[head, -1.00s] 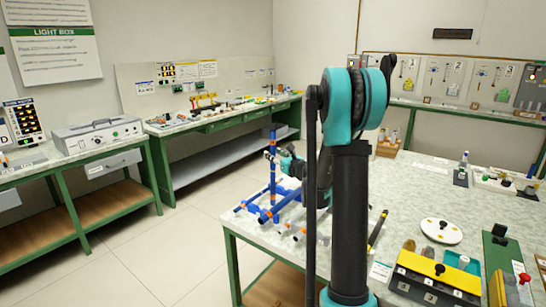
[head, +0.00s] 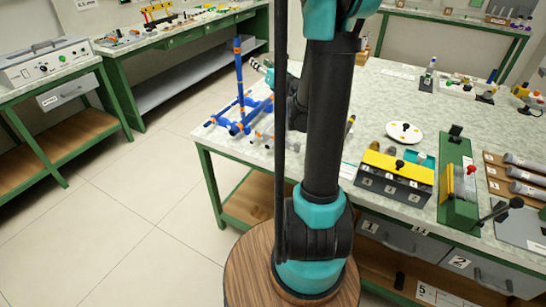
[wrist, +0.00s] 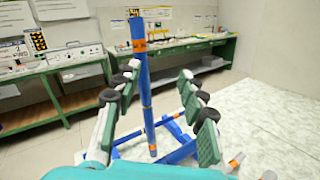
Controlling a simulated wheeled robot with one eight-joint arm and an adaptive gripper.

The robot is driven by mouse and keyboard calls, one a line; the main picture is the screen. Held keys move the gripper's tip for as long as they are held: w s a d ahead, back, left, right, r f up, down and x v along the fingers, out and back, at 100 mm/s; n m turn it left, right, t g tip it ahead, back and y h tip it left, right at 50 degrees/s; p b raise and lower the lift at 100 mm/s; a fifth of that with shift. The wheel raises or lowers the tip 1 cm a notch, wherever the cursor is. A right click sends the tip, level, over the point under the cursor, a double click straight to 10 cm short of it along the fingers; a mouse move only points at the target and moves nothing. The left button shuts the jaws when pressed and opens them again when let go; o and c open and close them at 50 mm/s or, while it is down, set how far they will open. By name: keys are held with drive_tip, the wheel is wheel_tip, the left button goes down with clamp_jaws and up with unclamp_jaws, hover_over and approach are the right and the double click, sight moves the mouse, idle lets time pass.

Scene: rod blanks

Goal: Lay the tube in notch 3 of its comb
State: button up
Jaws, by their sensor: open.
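My gripper (wrist: 163,92) is open and empty, its green-padded fingers spread left and right in the wrist view. A blue upright post with orange bands (wrist: 143,85) shows between the fingers in that view; I cannot tell whether they are around it or short of it. In the head view the post (head: 239,85) rises from a blue frame (head: 238,126) on the bench's left end, with my gripper (head: 262,68) near its upper part, partly hidden by my arm. Pale rods with orange bands (head: 262,137) lie beside the frame. I cannot tell which piece is the tube, nor make out notch 3.
A yellow-topped box with numbered labels (head: 397,166), a white disc (head: 404,132) and a green device (head: 457,180) stand on the bench. Grey cylinders (head: 525,175) lie at the right. Bare bench top (wrist: 265,105) extends right in the wrist view. Open floor lies left.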

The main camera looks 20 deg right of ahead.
drive_tip(key=s+d+r+m+h, duration=0.25)
drive_tip(key=d+m+h, duration=0.2)
drive_tip(key=m, duration=0.45)
drive_tip(key=s+d+f+m+g+h, duration=0.3)
drive_tip(key=s+f+m+g+h, duration=0.2)
drive_tip(key=s+f+m, duration=0.8)
drive_tip(key=s+a+f+m+g+y, duration=0.2)
drive_tip(key=s+a+f+m+g, duration=0.2)
drive_tip(key=s, duration=0.5)
drive_tip(key=s+a+f+m+g+y, duration=0.3)
drive_tip(key=s+a+f+m+g, duration=0.2)
drive_tip(key=s+a+f+m, duration=0.2)
drive_tip(key=s+a+m, duration=0.1)
drive_tip(key=s+m, duration=0.1)
drive_tip(key=shift+f+m, duration=0.3)
